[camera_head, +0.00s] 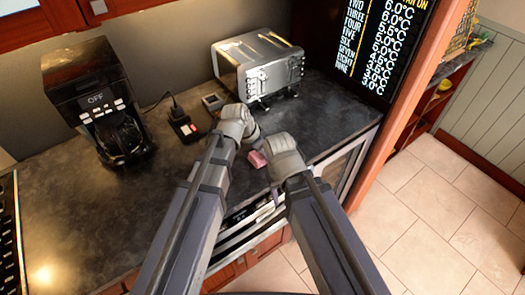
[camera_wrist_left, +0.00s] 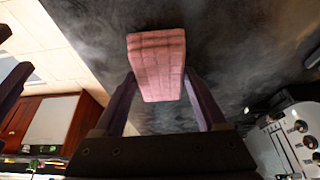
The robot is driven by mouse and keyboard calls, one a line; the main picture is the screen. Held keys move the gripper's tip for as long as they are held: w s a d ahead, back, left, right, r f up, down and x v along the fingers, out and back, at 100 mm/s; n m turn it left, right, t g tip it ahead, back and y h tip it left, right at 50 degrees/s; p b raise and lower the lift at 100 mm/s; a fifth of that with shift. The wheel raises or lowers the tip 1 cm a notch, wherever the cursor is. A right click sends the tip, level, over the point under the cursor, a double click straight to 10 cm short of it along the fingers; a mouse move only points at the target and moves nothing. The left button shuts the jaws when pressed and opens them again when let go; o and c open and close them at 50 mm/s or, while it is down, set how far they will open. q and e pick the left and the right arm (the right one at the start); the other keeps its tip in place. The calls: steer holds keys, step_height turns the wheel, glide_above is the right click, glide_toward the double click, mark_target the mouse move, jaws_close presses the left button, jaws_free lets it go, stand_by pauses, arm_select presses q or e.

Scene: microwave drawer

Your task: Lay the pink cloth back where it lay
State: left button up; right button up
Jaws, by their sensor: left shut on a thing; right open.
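The pink cloth (camera_head: 257,159) is a small folded block, seen in the head view between my two wrists, over the front part of the dark counter. In the left wrist view the cloth (camera_wrist_left: 157,62) sits between the fingertips of my left gripper (camera_wrist_left: 158,88), which is shut on it. I cannot tell whether the cloth touches the counter. In the head view my left gripper's fingers are mostly hidden behind its wrist. My right gripper (camera_head: 267,206) is open and empty, low near the counter's front edge, to the right of the cloth.
A toaster (camera_head: 262,68) stands at the back of the dark counter (camera_head: 55,225). A black coffee maker (camera_head: 95,100) stands at the back left. Small dark items and a red-marked device (camera_head: 186,128) lie between them. The counter is clear right of my grippers.

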arm_select(q)
steer(key=o, duration=1.6)
steer(key=shift+c, duration=0.2)
steer(key=shift+r, duration=0.1)
steer(key=p+v, duration=0.7)
steer(key=shift+a+r, duration=0.1)
steer(key=shift+r, duration=0.25)
steer(key=shift+f, duration=0.1)
